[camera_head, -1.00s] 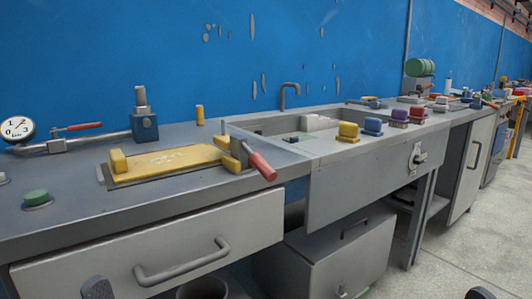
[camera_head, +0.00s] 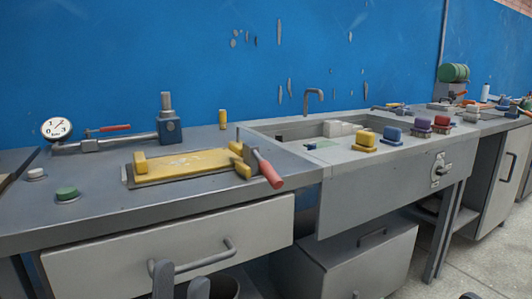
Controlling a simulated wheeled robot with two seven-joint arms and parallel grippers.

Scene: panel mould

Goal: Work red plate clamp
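The plate clamp with a red handle (camera_head: 267,170) stands at the right end of a yellow plate (camera_head: 188,165) on the grey bench. Its handle tilts down to the right, over the bench's front edge. A yellow block (camera_head: 140,162) sits at the plate's left end. My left gripper (camera_head: 181,281) shows as two dark fingertips at the bottom edge, in front of the drawer. They stand apart with nothing visible between them, well below the clamp. Only a dark tip, likely of my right gripper (camera_head: 470,296), shows at the bottom right; its opening is hidden.
A dial gauge (camera_head: 56,129) and a red-handled lever (camera_head: 108,128) stand at the back left. A green button (camera_head: 67,192) is at the front left. A sink basin (camera_head: 290,133) and several coloured blocks lie to the right. The drawer handle (camera_head: 200,259) juts out near my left gripper.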

